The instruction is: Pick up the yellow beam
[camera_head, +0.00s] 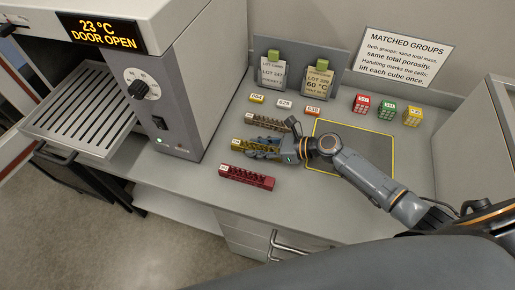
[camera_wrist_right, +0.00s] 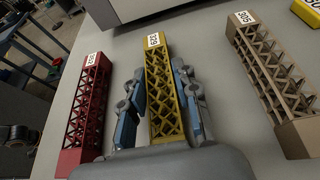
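The yellow beam (camera_head: 241,146) is a lattice bar with a white label at its end, lying on the grey bench between a red beam (camera_head: 247,177) and a tan beam (camera_head: 266,122). My right gripper (camera_head: 262,150) reaches over it from the right and hides much of it. In the right wrist view the yellow beam (camera_wrist_right: 162,95) lies between the two fingers of my right gripper (camera_wrist_right: 160,90), one along each side. A narrow gap shows on the left side; contact on the right is unclear. The beam appears to rest on the bench. My left gripper is not in view.
An oven (camera_head: 165,85) with its door open and a slatted rack (camera_head: 88,118) stands at left. A yellow-outlined dark mat (camera_head: 365,145) lies under my right forearm. Small coloured cubes (camera_head: 386,112) and label tags (camera_head: 284,103) sit behind. The bench's front edge is close.

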